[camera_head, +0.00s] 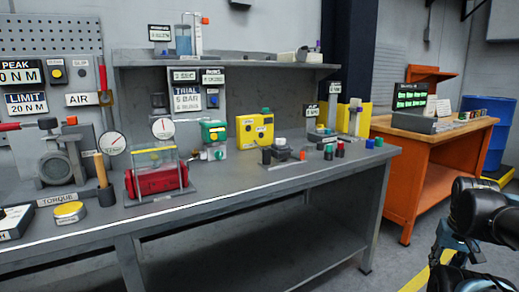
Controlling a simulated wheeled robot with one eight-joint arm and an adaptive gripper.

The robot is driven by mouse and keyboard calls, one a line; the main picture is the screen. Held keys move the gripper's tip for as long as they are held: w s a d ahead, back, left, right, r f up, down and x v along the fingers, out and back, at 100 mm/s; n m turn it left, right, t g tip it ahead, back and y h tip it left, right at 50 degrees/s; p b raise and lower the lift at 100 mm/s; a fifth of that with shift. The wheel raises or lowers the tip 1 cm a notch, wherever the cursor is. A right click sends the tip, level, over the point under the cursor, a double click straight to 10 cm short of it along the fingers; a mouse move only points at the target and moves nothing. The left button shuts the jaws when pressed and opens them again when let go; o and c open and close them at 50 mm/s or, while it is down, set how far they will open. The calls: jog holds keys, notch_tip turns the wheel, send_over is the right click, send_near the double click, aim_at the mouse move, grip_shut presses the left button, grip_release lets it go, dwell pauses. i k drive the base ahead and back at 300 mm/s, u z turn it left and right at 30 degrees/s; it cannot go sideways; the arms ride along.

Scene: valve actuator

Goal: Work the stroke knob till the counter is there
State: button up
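No label reading "stroke" is legible, so I cannot tell which part is the stroke knob, and no counter is identifiable. A red cylinder (158,180), likely the actuator, lies in a clear-sided frame on the grey bench (225,200). A yellow box (255,131) with a green top part stands mid-bench. My dark arm (485,213) shows at the right edge, away from the bench. My gripper's fingers cannot be made out there.
A round gauge (163,128) and a green-topped unit (214,133) stand behind the red cylinder. A wooden-handled tool (101,170) stands left of it. An orange workbench (428,142) holds a green-lit display (411,96). Floor (392,262) is open between the benches.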

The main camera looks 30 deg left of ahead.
aim_at(219, 154)
jog(key=z, duration=0.25)
jog(key=k, duration=1.6)
jog(key=u, duration=1.05)
jog(key=i, duration=1)
jog(key=z, duration=0.05)
